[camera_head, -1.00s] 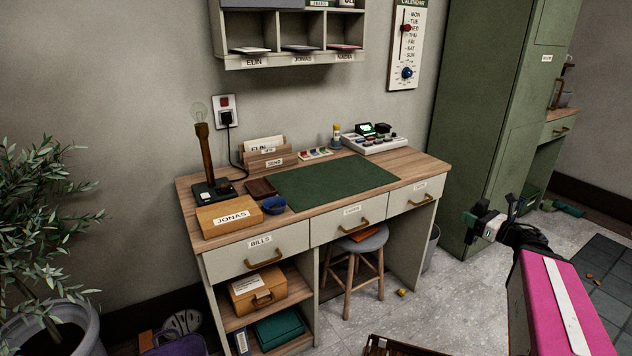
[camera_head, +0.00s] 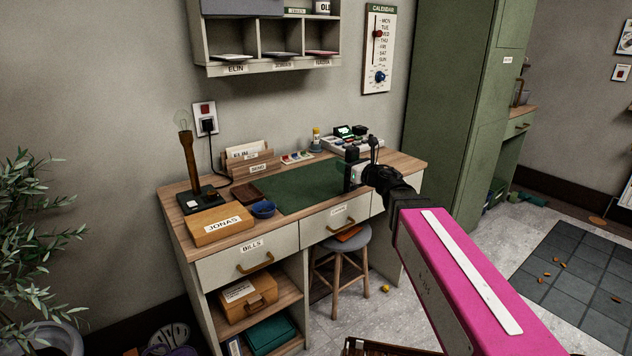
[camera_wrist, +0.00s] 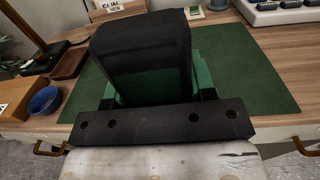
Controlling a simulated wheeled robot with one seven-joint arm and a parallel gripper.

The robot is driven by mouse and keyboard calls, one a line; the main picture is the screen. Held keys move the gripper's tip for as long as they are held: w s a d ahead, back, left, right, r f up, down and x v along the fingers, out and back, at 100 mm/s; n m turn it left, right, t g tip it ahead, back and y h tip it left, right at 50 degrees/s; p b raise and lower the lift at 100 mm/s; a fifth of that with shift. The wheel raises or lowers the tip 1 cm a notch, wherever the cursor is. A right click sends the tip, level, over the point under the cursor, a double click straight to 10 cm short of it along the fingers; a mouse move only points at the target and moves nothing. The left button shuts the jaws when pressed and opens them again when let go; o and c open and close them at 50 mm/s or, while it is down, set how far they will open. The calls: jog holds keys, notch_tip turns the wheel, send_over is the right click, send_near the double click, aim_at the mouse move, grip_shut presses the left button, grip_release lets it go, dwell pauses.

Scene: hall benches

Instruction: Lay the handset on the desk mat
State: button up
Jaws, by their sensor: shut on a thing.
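The desk mat (camera_head: 295,188) is a flat green sheet on the wooden desk. It also fills much of the wrist view (camera_wrist: 247,68). My gripper (camera_head: 361,172) is in front of the mat's right end in the head view, jaws toward the desk. It is shut on a dark, block-like thing (camera_wrist: 142,42), seemingly the handset, which hides the mat's middle in the wrist view. Green pieces show beside and below the block. Its far end and any gap above the mat cannot be told.
A blue bowl (camera_head: 263,210), a JONAS box (camera_head: 221,225), a brown tray (camera_head: 247,193) and a lamp (camera_head: 186,165) stand left of the mat. A white button console (camera_head: 345,144) is behind its right end. The visible mat surface is clear.

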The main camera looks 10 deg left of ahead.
jog(key=s+a+r, duration=0.2)
jog(key=a+r, duration=0.3)
jog(key=a, duration=0.3)
jog(key=s+a+r, duration=0.2)
jog(key=a+r, duration=0.2)
jog(key=a, duration=0.3)
jog(key=shift+m+t, duration=0.3)
jog(key=shift+w+a+f, duration=0.15)
jog(key=shift+w+f, duration=1.65)
jog(key=shift+w, duration=0.05)
jog(key=shift+w+a+f, duration=0.2)
jog(key=shift+w+f, duration=1.6)
jog(key=shift+w+a+f, duration=0.15)
jog(key=shift+w+f, duration=1.65)
jog(key=shift+w, duration=0.05)
jog(key=shift+f, duration=0.1)
jog(key=o, duration=1)
jog(key=shift+c, duration=0.2)
jog(key=shift+s, duration=0.1)
